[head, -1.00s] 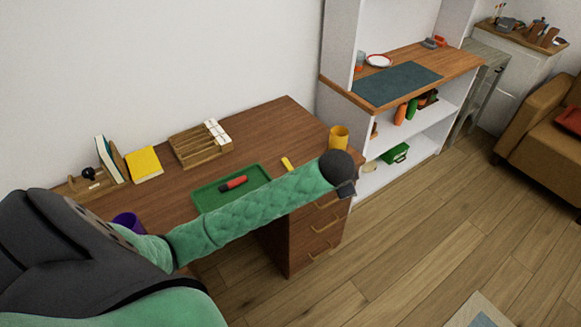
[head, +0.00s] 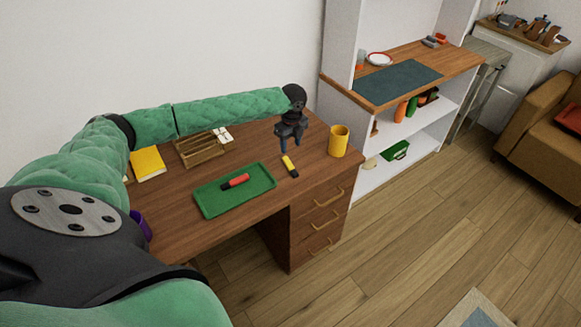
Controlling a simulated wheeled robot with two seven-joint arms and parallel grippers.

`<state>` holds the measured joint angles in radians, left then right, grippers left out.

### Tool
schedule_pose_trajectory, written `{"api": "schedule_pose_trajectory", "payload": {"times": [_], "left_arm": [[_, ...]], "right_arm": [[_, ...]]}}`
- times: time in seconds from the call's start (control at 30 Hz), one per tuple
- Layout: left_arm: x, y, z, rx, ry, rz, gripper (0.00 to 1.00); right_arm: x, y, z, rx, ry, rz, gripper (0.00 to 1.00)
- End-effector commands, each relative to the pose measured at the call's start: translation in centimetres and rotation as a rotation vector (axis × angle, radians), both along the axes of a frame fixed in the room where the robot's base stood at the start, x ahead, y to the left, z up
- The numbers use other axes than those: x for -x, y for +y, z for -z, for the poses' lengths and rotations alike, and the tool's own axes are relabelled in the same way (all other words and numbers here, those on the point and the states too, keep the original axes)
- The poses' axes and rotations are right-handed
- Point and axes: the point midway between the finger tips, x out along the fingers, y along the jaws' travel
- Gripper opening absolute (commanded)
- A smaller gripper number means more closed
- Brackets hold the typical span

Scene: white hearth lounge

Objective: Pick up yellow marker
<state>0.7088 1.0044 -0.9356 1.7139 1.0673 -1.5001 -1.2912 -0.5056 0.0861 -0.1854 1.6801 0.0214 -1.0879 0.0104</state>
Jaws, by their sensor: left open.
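The yellow marker (head: 288,164) lies on the brown wooden desk (head: 185,228), between the green tray and the yellow cup. It has a dark end. My left gripper (head: 290,146) points down just behind and above the marker's far end. It is open with nothing between its fingers. I cannot tell the exact gap between the fingertips and the marker. My right gripper is not in view.
A green tray (head: 215,202) holds a red and black marker (head: 236,181). A yellow cup (head: 338,141) stands right of the yellow marker. A wooden organizer (head: 200,152), a yellow book (head: 147,163) and a purple cup (head: 142,222) are at the left. A white shelf (head: 392,135) stands right.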

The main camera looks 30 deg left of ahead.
Motion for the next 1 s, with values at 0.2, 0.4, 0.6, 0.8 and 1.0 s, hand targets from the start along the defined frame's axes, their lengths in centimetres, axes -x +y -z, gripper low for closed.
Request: {"api": "schedule_pose_trajectory", "payload": {"times": [0.2, 0.4, 0.6, 0.8, 1.0], "left_arm": [[0.4, -0.1, 0.7, 0.044, 0.041, 0.214, 0.47], [0.5, -0.3, 1.4, 0.051, 0.046, 0.263, 0.47], [0.6, -0.3, 3.2, 0.051, 0.046, 0.262, 0.47], [0.7, -0.2, 4.3, 0.05, 0.047, 0.26, 0.47], [0.9, -0.1, 6.1, 0.051, 0.046, 0.26, 0.47]], "right_arm": [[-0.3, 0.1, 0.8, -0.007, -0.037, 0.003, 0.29], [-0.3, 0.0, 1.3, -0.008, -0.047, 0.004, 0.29], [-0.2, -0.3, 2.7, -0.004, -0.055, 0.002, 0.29], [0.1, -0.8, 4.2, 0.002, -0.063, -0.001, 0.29], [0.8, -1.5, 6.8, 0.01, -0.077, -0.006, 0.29]]}}
